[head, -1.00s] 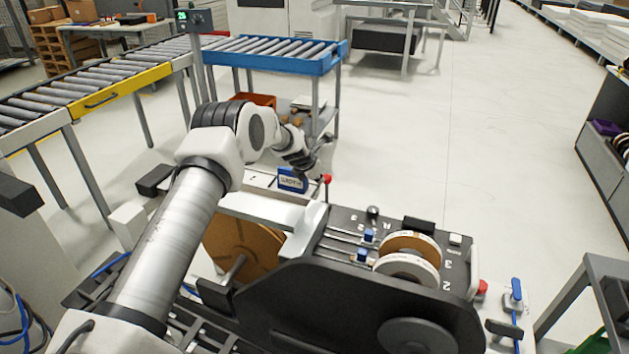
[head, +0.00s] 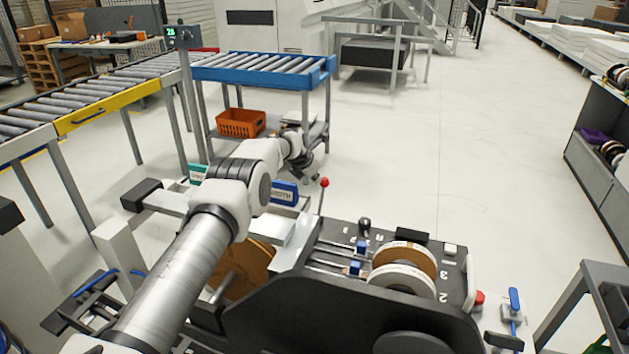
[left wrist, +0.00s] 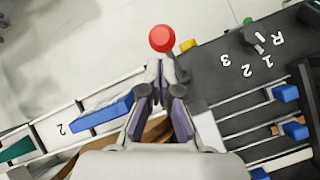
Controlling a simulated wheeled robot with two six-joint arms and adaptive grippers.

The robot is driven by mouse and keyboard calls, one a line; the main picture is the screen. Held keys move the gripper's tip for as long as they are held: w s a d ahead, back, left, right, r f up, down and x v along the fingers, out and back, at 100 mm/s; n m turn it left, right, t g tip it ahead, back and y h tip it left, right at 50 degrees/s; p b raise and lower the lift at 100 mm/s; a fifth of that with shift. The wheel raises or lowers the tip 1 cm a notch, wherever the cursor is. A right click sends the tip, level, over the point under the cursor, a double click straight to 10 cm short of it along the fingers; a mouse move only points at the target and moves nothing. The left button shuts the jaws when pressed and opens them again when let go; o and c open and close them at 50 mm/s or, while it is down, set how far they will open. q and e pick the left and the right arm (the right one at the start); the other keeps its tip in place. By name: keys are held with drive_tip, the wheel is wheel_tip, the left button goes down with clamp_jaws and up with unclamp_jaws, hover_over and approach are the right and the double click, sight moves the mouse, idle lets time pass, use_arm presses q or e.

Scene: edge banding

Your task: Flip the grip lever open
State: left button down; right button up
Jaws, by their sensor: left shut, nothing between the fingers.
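A lever with a red ball knob (head: 324,182) stands upright on the back edge of the machine in the head view. In the left wrist view the red knob (left wrist: 162,38) is just beyond my fingertips. My left gripper (head: 309,172) is close to the lever, a little left of the knob in the head view. Its fingers (left wrist: 160,72) are shut and empty, pointing at the lever.
The dark machine panel (head: 340,229) carries blue sliders (head: 361,246), a black knob (head: 365,224) and tape rolls (head: 405,280). Blue (head: 285,192) and green (head: 197,173) labelled parts lie beside the arm. A blue-framed roller table (head: 262,72) stands behind.

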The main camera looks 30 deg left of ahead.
use_arm(q)
drive_tip(key=v, duration=1.2)
idle(0.5)
